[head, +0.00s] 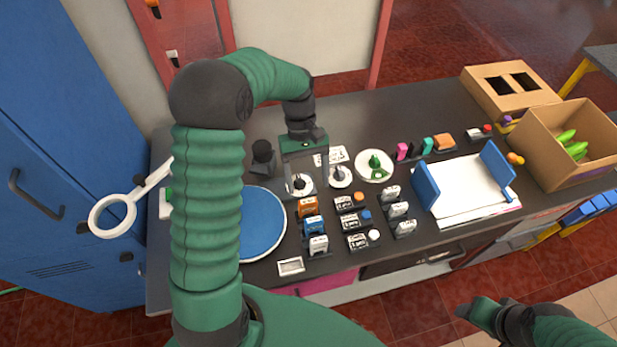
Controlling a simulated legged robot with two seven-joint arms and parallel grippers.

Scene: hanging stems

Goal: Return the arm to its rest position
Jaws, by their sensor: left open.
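My left arm rises in from the bottom left and bends over the table. Its gripper (307,184) points down and is open, above the small round white dishes. One dish (300,190) with a dark knob is just below the fingers, and a similar dish (340,176) is just right of them. I see nothing held between the fingers, and cannot tell whether they touch the near dish. My right arm (530,322) is low at the bottom right, clear of the table. Its gripper end (484,313) is small, and its jaws cannot be made out.
The dark table (262,283) holds a blue disc (262,225), several small labelled blocks, a white plate with a green piece (374,165) and a white board with blue sides (465,187). Cardboard boxes (573,150) stand at right. A blue locker (60,130) is at left, beside a white ring (112,215).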

